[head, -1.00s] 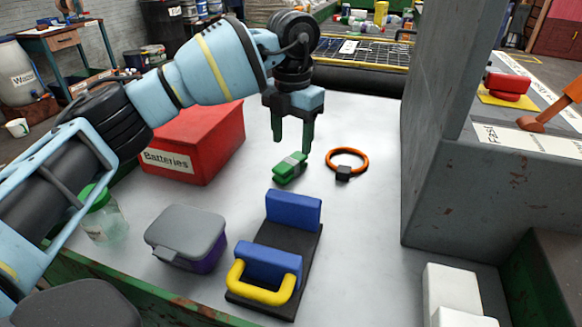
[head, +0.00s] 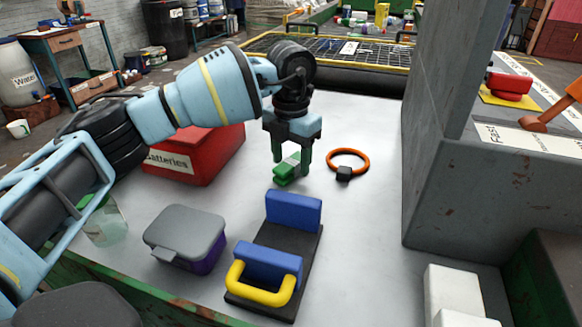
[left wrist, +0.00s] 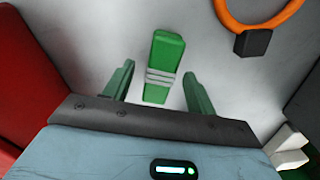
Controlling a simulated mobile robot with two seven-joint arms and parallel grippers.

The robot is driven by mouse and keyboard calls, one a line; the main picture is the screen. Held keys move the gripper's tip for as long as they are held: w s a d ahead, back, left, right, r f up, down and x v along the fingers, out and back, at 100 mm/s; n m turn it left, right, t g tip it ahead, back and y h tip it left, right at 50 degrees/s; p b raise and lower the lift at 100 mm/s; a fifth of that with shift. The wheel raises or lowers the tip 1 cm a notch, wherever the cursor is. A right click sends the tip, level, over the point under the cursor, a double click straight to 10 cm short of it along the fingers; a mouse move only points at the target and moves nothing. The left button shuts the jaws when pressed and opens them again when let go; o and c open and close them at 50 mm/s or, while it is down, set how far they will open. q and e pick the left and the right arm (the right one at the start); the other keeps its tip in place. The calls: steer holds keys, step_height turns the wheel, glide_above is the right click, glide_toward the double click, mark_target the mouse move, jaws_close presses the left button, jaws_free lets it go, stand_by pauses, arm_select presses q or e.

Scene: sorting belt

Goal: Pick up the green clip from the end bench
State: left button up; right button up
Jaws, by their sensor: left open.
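The green clip (head: 288,170) lies on the grey bench top (head: 360,235), with a pale grey band around its middle. In the left wrist view the clip (left wrist: 165,55) lies between and ahead of my two green fingers, with a gap on each side. My left gripper (head: 290,170) points down over the clip and is open, its fingers on either side of it. In the left wrist view the open left gripper (left wrist: 158,90) holds nothing. My right gripper is not in view.
An orange ring with a black block (head: 347,162) lies just right of the clip. A red batteries box (head: 215,150) stands to the left. A blue and black fixture with a yellow handle (head: 290,210) and a grey-lidded container (head: 185,230) are nearer. A grey pillar (head: 440,120) stands right.

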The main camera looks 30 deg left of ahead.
arm_select(q)
steer(key=shift+f+p, duration=0.2)
steer(key=shift+p, duration=0.1)
stand_by(0.4)
steer(key=shift+c, duration=0.5)
steer(key=c, duration=0.9)
